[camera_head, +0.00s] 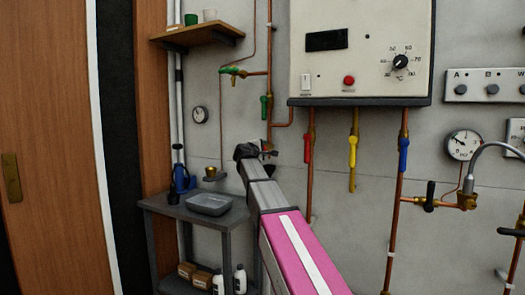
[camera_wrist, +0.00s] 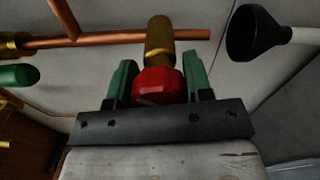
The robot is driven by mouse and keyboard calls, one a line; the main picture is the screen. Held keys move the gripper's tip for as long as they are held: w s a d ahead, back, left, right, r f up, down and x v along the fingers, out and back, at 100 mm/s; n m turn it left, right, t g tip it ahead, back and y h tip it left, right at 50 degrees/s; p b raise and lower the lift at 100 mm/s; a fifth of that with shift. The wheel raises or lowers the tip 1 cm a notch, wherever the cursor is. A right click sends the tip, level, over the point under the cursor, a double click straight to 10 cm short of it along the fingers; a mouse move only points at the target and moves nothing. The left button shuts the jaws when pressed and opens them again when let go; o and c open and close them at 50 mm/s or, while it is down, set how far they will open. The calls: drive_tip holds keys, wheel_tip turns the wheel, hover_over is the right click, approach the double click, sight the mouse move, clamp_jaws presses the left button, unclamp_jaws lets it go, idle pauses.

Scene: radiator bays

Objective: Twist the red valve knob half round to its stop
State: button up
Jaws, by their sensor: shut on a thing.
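In the wrist view the red valve knob (camera_wrist: 158,84) sits on a brass valve body (camera_wrist: 159,40) at a copper pipe. My gripper (camera_wrist: 158,82) has its green fingers on either side of the knob and is shut on it. A short lighter mark shows on the knob's lower face, but I cannot tell its turn angle from it. In the head view my gripper (camera_head: 262,150) is at the wall beside the vertical copper pipe, and the knob is hidden behind my arm.
A boiler panel (camera_head: 360,50) hangs above right, with red, yellow and blue-handled pipes below. A black funnel-shaped end (camera_wrist: 254,32) is close on the right in the wrist view. A shelf unit with a grey tray (camera_head: 209,204) stands at lower left.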

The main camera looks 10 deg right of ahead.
drive_tip(key=m, duration=0.5)
drive_tip(key=shift+m, duration=0.3)
drive_tip(key=m, duration=0.4)
drive_tip(key=shift+m, duration=0.4)
drive_tip(key=shift+s, duration=0.1)
drive_tip(key=o, duration=0.9)
drive_tip(key=v, duration=1)
drive_tip(key=shift+s+a, duration=0.25)
drive_tip(key=shift+s, duration=0.05)
